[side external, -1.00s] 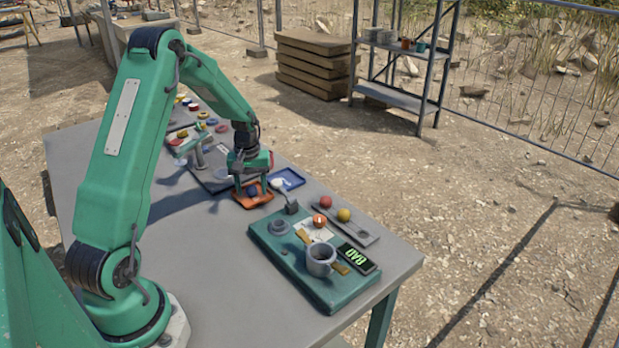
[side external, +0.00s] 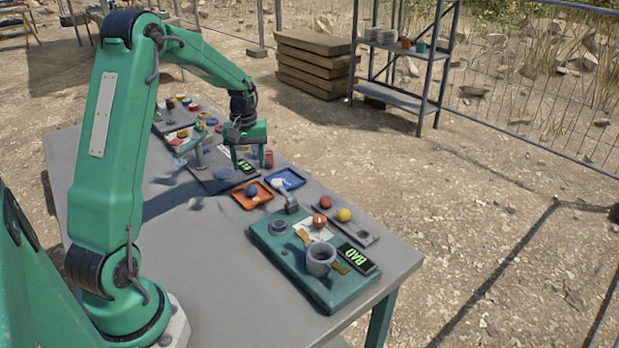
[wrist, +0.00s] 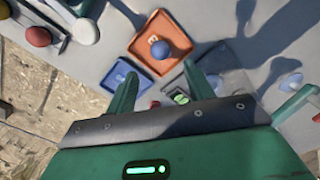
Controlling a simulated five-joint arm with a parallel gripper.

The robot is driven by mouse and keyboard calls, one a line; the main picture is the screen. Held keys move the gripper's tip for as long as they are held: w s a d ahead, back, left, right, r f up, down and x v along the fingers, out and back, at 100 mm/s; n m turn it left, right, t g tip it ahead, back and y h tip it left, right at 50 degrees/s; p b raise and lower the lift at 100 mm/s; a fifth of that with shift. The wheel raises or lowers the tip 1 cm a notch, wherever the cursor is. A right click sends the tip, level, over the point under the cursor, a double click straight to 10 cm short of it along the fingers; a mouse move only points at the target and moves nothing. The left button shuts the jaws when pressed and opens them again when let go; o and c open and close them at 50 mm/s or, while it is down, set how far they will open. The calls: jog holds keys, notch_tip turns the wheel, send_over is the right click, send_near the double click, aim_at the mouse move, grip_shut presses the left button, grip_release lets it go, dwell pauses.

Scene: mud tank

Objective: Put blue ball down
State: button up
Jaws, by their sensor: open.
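The blue ball (side external: 252,190) rests in the orange tray (side external: 264,203) on the table. The ball also shows in the wrist view (wrist: 161,49), inside the orange tray (wrist: 139,42). My gripper (side external: 245,166) is open and empty, above the table just behind the orange tray and apart from the ball. In the wrist view the two fingers of my gripper (wrist: 158,85) stand apart with the tray and ball beyond them.
A blue tray (side external: 291,178) sits right beside the orange one. A green board (side external: 290,280) with a grey pot (side external: 320,260) and a "BAD" display (side external: 358,258) lies in front. A red ball (side external: 326,202) and a yellow ball (side external: 344,215) rest on a grey rack.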

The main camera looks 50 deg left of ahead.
jog(key=shift+r, duration=1.8)
jog(key=s+d+r+m+t, duration=0.1)
jog(key=s+d+r+m, duration=0.2)
jog(key=d+r, duration=0.3)
jog(key=s+d+r+m+t, duration=0.15)
jog(key=d+r, duration=0.25)
jog(key=d, duration=0.4)
jog(key=s+d+r+m+t, duration=0.1)
jog(key=s+d+m+t, duration=0.2)
jog(key=s+d+m, duration=0.4)
jog(key=shift+s+d+r, duration=0.15)
jog(key=shift+s+d, duration=2)
jog(key=shift+s, duration=0.85)
